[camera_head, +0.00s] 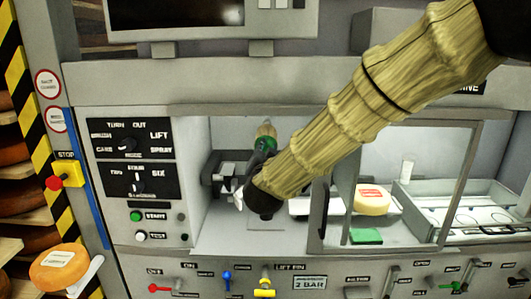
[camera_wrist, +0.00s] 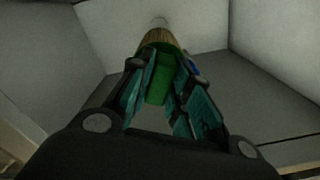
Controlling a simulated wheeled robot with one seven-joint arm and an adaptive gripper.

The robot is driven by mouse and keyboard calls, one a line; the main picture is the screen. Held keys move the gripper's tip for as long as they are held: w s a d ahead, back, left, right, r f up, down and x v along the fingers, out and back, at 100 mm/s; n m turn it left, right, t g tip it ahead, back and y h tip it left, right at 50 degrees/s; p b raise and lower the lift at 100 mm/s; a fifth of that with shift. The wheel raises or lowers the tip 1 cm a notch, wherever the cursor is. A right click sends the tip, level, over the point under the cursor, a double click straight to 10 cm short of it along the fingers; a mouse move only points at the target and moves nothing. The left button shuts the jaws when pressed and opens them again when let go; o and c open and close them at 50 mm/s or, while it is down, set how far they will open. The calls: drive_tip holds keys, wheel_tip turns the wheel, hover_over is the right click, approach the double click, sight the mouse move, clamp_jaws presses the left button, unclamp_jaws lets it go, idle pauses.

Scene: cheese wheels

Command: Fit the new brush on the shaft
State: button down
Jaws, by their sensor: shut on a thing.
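The brush (camera_head: 266,131), with a green body and tan bristles, stands roughly upright inside the machine's open bay. My gripper (camera_head: 258,150) is inside the bay and shut on the brush's green part. In the wrist view the brush (camera_wrist: 159,78) lies between the teal finger pads of my gripper (camera_wrist: 158,68). Its tan far end points at the pale bay walls. A small pale round thing (camera_wrist: 160,22) shows just beyond that end; I cannot tell whether it is the shaft or whether they touch. My wrist and arm hide part of the bay in the head view.
A clear guard panel (camera_head: 400,160) covers the bay's right part.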

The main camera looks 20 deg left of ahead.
drive_tip(key=shift+x, duration=3.2)
drive_tip(key=c, duration=1.2)
unclamp_jaws()
drive_tip(key=shift+c, duration=0.2)
drive_tip(key=shift+f, duration=0.1)
drive_tip(key=v, duration=1.2)
drive_tip(key=shift+w+d, duration=0.1)
